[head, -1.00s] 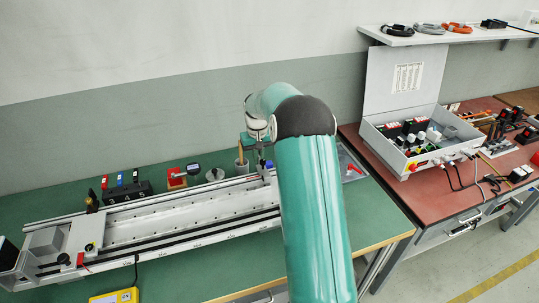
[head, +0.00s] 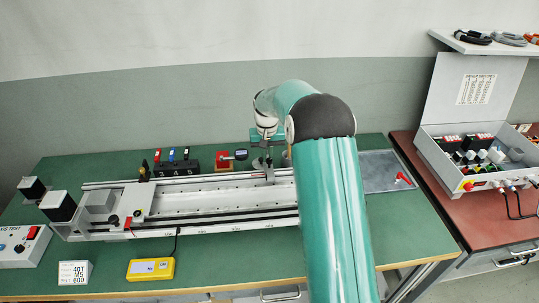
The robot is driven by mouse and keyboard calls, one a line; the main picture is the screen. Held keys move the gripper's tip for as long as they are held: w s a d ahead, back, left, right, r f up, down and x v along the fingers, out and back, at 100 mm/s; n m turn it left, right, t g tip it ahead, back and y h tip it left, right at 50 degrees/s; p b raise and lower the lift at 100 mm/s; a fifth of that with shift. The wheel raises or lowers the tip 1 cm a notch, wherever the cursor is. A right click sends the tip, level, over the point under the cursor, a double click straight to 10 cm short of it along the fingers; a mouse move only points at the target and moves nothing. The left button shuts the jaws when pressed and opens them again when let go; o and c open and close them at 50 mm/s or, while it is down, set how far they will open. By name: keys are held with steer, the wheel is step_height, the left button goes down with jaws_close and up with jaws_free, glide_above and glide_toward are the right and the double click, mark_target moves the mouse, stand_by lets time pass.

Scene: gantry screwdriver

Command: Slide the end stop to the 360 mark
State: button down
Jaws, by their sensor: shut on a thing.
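The linear axis (head: 205,200), a long pale rail with rows of holes, lies across the green bench. My gripper (head: 268,163) comes down over its right part, from behind and above. It is shut on a small grey piece at the rail, which looks like the end stop (head: 270,178). My arm hides the rail's right end. The jaw tips are small and partly hidden. A scale with marks runs along the rail's front, but its numbers are too small to read, so the stop's mark cannot be told.
A carriage (head: 131,202) and motor (head: 58,206) sit at the rail's left end. A yellow meter (head: 151,269) and a card (head: 75,273) lie in front. A row of coloured-topped items (head: 178,166) and a red device (head: 224,160) stand behind. A grey tray (head: 376,172) is right.

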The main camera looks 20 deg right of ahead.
steer(key=c, duration=1.6)
jaws_free()
steer(key=shift+w, duration=0.1)
steer(key=shift+o, duration=0.2)
step_height(320, 180, up, 14)
